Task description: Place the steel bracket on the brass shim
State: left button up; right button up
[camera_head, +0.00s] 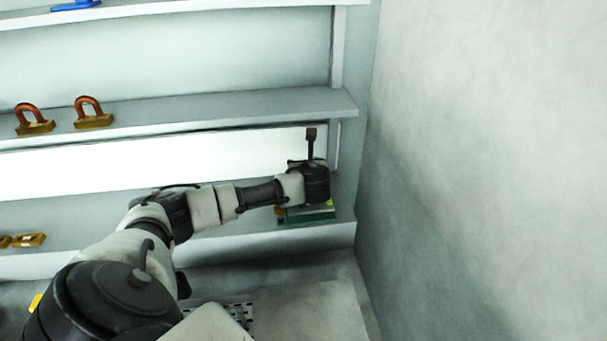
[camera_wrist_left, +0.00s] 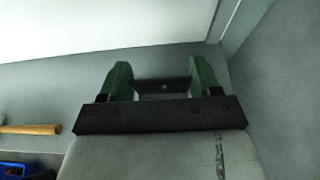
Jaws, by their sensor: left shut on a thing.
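My left gripper (camera_head: 308,214) is over the right end of the lower shelf, mostly hidden behind its own wrist in the head view. In the left wrist view its two green fingers (camera_wrist_left: 160,82) are shut on a dark grey piece with a small hole, seemingly the steel bracket (camera_wrist_left: 164,85). Small brass-coloured pieces (camera_head: 29,240) lie at the left end of the lower shelf; I cannot tell whether one is the brass shim. A bit of yellow (camera_head: 330,203) and a bit of orange show beside the gripper, too small to identify. My right gripper is out of view.
Two brass padlocks with copper shackles (camera_head: 91,112) stand on the middle shelf (camera_head: 220,108). A blue object (camera_head: 75,5) lies on the top shelf. A wall (camera_head: 480,160) closes the right side. A wooden handle (camera_wrist_left: 30,129) and a blue container (camera_wrist_left: 14,171) show in the wrist view.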

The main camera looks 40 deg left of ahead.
pick_arm(q)
jog(key=shift+f, duration=0.1)
notch_tip(320, 180, down, 3)
jog(key=shift+f+p, duration=0.1)
jog(key=shift+p, duration=0.7)
jog(key=shift+f, duration=0.45)
jog(key=o, duration=1.1)
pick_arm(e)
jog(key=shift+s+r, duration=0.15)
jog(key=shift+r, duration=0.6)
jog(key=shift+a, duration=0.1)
